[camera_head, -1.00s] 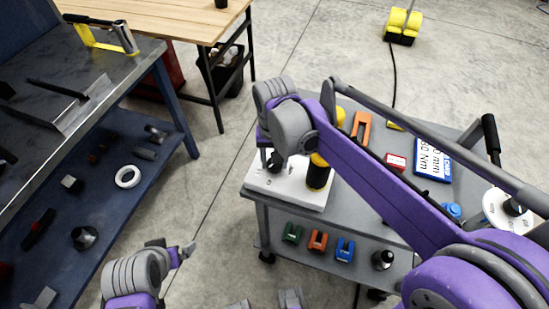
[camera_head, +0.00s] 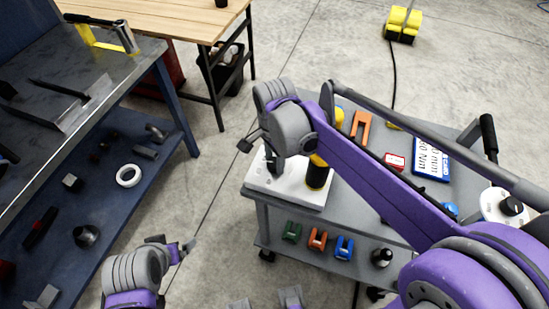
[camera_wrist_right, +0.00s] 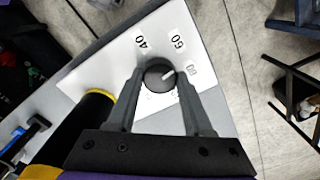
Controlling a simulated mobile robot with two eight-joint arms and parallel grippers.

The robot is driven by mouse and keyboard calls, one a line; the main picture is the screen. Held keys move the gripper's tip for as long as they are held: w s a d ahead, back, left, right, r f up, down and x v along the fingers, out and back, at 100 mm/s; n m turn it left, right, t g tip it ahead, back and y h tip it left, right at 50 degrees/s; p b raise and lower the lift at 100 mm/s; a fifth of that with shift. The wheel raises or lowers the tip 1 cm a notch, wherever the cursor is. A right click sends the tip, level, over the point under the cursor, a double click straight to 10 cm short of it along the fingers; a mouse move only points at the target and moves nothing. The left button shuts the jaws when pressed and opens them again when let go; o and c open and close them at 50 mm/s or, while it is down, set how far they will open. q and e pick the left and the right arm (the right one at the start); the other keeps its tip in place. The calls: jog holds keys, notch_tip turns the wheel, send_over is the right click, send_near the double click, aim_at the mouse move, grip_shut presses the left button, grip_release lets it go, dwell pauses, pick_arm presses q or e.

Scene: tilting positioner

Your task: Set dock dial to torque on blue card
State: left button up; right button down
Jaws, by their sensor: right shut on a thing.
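The dock dial (camera_wrist_right: 158,73) is a round black knob with a white pointer mark on a white plate (camera_head: 296,198). Printed numbers 40, 60 and 80 show around it in the right wrist view, others are hidden. The pointer is aimed to the right, roughly between 60 and 80. My right gripper (camera_wrist_right: 160,80) is shut on the knob, one finger on each side. In the head view my right wrist mostly covers the dial. The blue card (camera_head: 431,160) lies on the cart top; "Nm" shows, its figure is unclear. My left gripper (camera_head: 187,245) is low at left, away from the cart.
A black cylinder with a yellow band (camera_head: 318,174) stands beside the dial. On the grey cart top are an orange part (camera_head: 361,124), a red box (camera_head: 395,162) and a white disc with black knob (camera_head: 508,206). A blue-shelved bench (camera_head: 110,180) stands left.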

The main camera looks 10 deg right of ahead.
aim_at(274, 162)
jog(key=m, duration=0.3)
jog(key=shift+m, duration=2.2)
jog(key=shift+c, duration=1.4)
grip_release()
notch_tip(274, 162, up, 11)
jog(key=p, duration=0.1)
